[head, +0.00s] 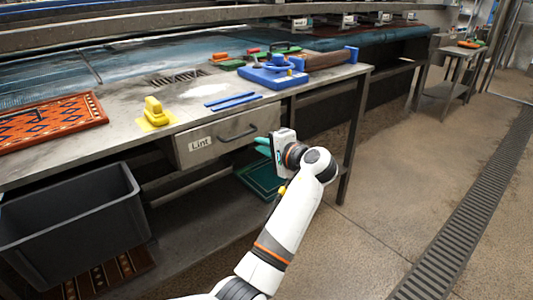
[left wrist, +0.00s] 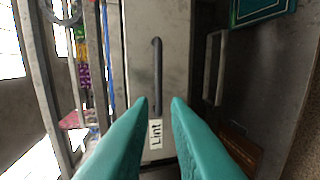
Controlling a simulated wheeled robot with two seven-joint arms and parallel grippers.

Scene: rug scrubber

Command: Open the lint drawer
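The lint drawer (head: 222,138) is a grey metal front under the worktop, with a white "Lint" label (head: 201,143) and a dark bar handle (head: 238,134). It looks shut. My left gripper (head: 262,145) has teal fingers and is just right of the drawer front, near the handle's right end. In the left wrist view, the fingers (left wrist: 159,102) are apart and empty. The handle (left wrist: 157,75) and label (left wrist: 155,133) show in line with the gap between them. I cannot tell the exact distance to the handle. My right gripper is not in view.
The worktop (head: 130,128) carries a patterned rug (head: 48,122), a yellow scrubber (head: 155,112), blue strips (head: 230,100) and a blue tool (head: 275,75). A dark bin (head: 70,215) stands below left. A table leg (head: 352,140) is right of my gripper. Floor on the right is clear.

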